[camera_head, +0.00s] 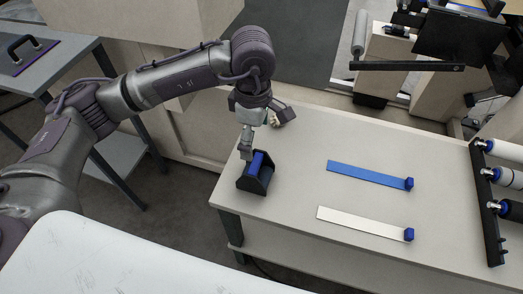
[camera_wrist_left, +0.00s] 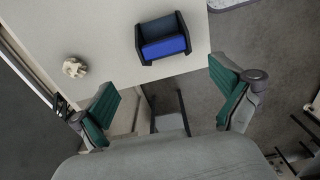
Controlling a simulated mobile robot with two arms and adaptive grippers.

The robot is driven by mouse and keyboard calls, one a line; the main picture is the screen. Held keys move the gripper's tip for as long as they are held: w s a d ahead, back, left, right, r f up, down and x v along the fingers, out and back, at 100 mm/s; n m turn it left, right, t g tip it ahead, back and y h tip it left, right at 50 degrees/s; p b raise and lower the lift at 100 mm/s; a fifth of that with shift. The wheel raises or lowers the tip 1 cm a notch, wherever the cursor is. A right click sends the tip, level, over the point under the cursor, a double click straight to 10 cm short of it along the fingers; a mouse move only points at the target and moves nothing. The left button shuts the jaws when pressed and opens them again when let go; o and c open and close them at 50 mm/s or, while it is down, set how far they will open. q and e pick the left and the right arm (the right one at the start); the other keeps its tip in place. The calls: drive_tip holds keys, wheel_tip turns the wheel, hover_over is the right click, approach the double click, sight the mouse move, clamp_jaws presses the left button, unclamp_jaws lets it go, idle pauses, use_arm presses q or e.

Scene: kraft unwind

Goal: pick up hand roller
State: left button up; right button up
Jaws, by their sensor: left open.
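A black holder (camera_head: 253,184) with a blue block-like part (camera_head: 259,163) in it sits at the near left corner of the pale table. The wrist view shows the holder (camera_wrist_left: 142,42) and its blue part (camera_wrist_left: 165,47) near the table edge. I cannot tell for sure whether this is the hand roller. My left gripper (camera_head: 258,135) hangs above the table close to the holder. In the wrist view the green-padded fingers (camera_wrist_left: 166,105) are wide apart with nothing between them. The holder lies beyond the fingertips. My right gripper is in neither view.
The table (camera_head: 300,215) carries a blue strip (camera_head: 365,173) and a white strip (camera_head: 360,222), each with a blue end block. A small beige knob (camera_wrist_left: 75,67) lies left of the holder in the wrist view. A black rack (camera_head: 485,205) of rollers stands at the right.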

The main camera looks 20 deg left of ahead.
sight(255, 164)
use_arm(q)
drive_tip(key=f, duration=0.2)
drive_tip(key=s+f+p, duration=0.1)
drive_tip(key=f, duration=0.2)
drive_tip(key=shift+s+f, duration=0.15)
drive_tip(key=shift+f, duration=0.1)
drive_tip(key=shift+w+f, duration=0.2)
drive_tip(key=shift+f, duration=0.85)
wheel_tip(255, 164, down, 2)
drive_tip(key=shift+f+p, duration=0.1)
drive_tip(key=shift+p, duration=0.75)
wheel_tip(255, 164, down, 2)
drive_tip(key=shift+f+p, duration=0.25)
drive_tip(key=shift+p, duration=0.05)
drive_tip(key=shift+w+f, duration=0.1)
drive_tip(key=shift+f, duration=0.35)
drive_tip(key=shift+c, duration=0.2)
drive_tip(key=c, duration=0.8)
drive_tip(key=shift+c, duration=1.1)
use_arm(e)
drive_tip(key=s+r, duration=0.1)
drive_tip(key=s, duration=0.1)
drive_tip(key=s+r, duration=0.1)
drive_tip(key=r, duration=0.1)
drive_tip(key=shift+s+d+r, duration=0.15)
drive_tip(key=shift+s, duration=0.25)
